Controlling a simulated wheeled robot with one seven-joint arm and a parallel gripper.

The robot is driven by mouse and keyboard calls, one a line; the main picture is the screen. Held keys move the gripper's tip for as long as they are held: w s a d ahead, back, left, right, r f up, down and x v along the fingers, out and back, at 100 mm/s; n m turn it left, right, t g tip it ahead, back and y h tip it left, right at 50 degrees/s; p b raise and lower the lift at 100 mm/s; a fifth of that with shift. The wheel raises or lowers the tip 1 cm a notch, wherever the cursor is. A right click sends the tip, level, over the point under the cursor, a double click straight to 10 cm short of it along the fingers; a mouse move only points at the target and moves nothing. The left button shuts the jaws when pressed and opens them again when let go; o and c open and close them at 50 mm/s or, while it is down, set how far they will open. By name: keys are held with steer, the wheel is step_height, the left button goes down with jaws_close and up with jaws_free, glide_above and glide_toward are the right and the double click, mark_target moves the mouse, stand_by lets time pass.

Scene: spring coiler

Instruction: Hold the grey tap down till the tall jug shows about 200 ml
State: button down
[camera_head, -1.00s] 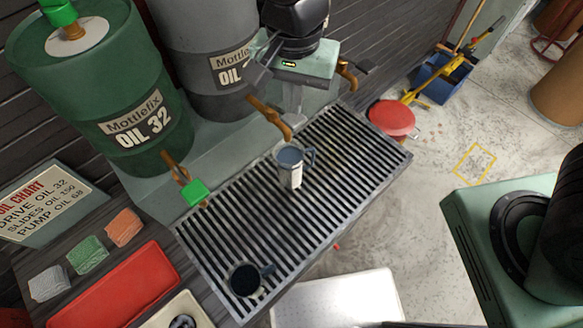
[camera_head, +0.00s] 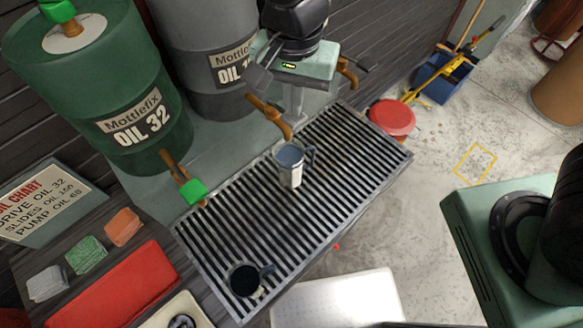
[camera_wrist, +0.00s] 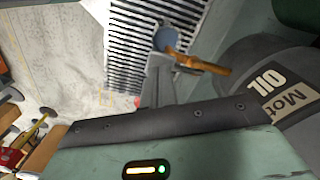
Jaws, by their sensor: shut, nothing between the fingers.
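The tall jug (camera_head: 291,167), blue-grey with a pale front strip and a handle on its right, stands upright on the slatted grate beneath the spout of a bronze tap (camera_head: 266,112). Its level is too small to read, and I see no oil stream. My gripper (camera_head: 291,110) is shut and empty, pointing down just right of the tap. In the wrist view my gripper (camera_wrist: 157,62) is close beside the tap (camera_wrist: 205,64), with the jug (camera_wrist: 165,38) beyond. Contact with the paddle cannot be told.
A green drum (camera_head: 110,80) with a green-handled tap (camera_head: 194,191) stands left. Another bronze tap (camera_head: 347,74) is behind my gripper. A dark mug (camera_head: 245,280) stands at the grate's near end. The grate (camera_head: 350,145) is otherwise clear.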

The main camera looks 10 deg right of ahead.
steer(key=shift+f+b, duration=0.65)
steer(key=shift+f, duration=0.4)
stand_by(7.0)
